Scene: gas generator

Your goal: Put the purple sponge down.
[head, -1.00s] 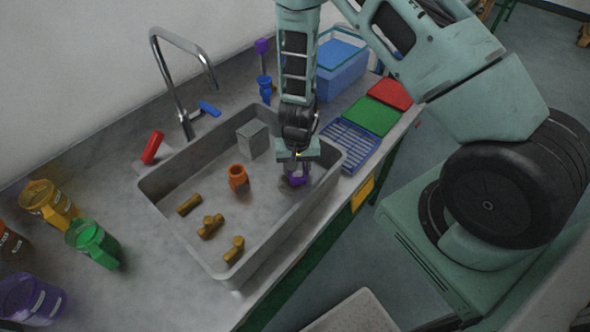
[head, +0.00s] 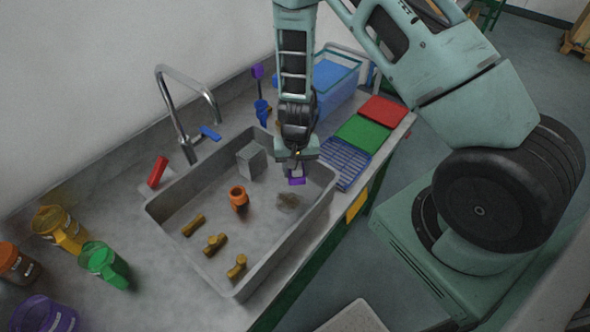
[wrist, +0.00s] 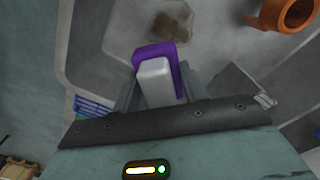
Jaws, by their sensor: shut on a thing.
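The purple sponge (head: 297,181) is held at the tip of my gripper (head: 296,166), above the right part of the grey sink basin (head: 247,277). In the wrist view the sponge (wrist: 178,83) shows as a purple edge around a pale block between the fingers of my gripper (wrist: 153,82). My gripper is shut on it. A brown dirty patch (head: 288,201) lies on the basin floor just below and in front of the sponge; it also shows in the wrist view (wrist: 170,27).
In the basin are an orange pipe piece (head: 238,197), several brass fittings (head: 215,243) and a grey block (head: 250,161). A blue rack (head: 346,163), green mat (head: 363,131) and red mat (head: 383,109) lie right of the basin. The faucet (head: 178,110) stands behind.

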